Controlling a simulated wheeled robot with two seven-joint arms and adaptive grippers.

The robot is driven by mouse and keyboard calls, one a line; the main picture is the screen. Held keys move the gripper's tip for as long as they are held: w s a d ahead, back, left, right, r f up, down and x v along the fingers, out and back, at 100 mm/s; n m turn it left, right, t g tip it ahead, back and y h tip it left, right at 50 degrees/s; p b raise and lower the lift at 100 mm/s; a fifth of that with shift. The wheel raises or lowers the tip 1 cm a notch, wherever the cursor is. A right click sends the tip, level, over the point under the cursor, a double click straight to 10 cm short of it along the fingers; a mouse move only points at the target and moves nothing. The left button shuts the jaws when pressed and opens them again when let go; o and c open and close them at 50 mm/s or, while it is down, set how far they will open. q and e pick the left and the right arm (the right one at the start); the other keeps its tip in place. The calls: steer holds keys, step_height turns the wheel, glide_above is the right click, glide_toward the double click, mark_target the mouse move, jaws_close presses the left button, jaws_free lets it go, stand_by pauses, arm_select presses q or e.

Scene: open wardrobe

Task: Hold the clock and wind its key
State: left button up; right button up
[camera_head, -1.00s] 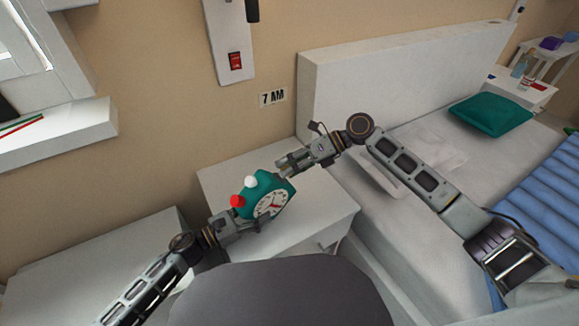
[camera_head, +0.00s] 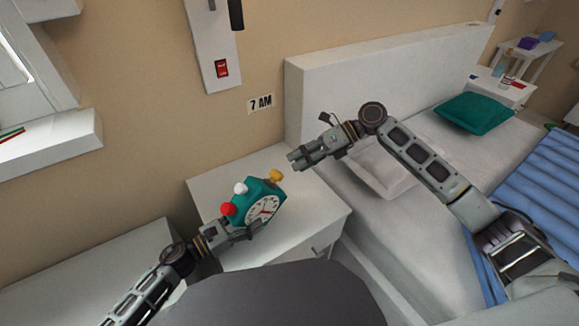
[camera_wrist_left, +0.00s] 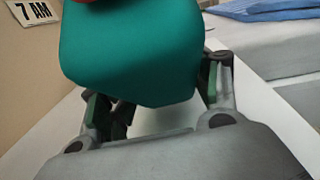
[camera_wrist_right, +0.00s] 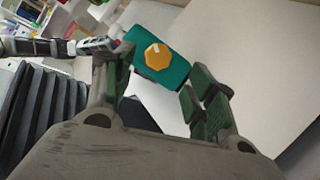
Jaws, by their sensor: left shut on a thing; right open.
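A teal clock (camera_head: 259,206) with a white face is tilted above the nightstand in the head view. It has a red knob (camera_head: 228,209), a white knob (camera_head: 240,188) and a yellow key (camera_head: 276,176) on its upper right side. My left gripper (camera_head: 243,231) is shut on the clock's lower left part; the clock's teal body (camera_wrist_left: 135,50) fills the left wrist view between the fingers. My right gripper (camera_head: 296,160) is open and empty, up and right of the key and apart from it. In the right wrist view the yellow key (camera_wrist_right: 158,57) shows beyond the open fingers.
The white nightstand (camera_head: 315,205) is below the clock. A bed with a white headboard (camera_head: 380,70), a teal pillow (camera_head: 474,114) and a blue cover (camera_head: 545,165) is at the right. A wall panel with a red switch (camera_head: 221,69) is above.

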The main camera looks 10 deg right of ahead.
steer(key=shift+v, duration=2.4)
steer(key=shift+f, duration=0.1)
